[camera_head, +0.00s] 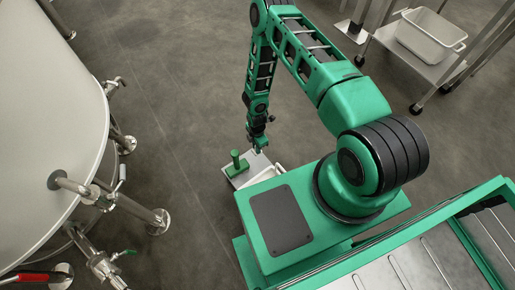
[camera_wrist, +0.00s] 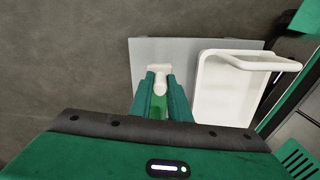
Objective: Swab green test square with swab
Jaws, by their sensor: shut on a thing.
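My gripper (camera_wrist: 160,92) is shut on the swab. Its white head (camera_wrist: 160,76) shows just past the fingertips in the wrist view, and part of a green body (camera_wrist: 158,107) shows between the fingers. In the head view, my gripper (camera_head: 258,146) hangs over the platform of my base, and the swab is too small to make out there. I do not make out a green test square in either view.
A grey plate (camera_wrist: 146,56) lies below the gripper, with a white tray (camera_wrist: 228,90) on its right side. A large tank (camera_head: 45,120) with pipes and valves stands left. A cart with a white tub (camera_head: 428,38) stands upper right. Open floor lies between.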

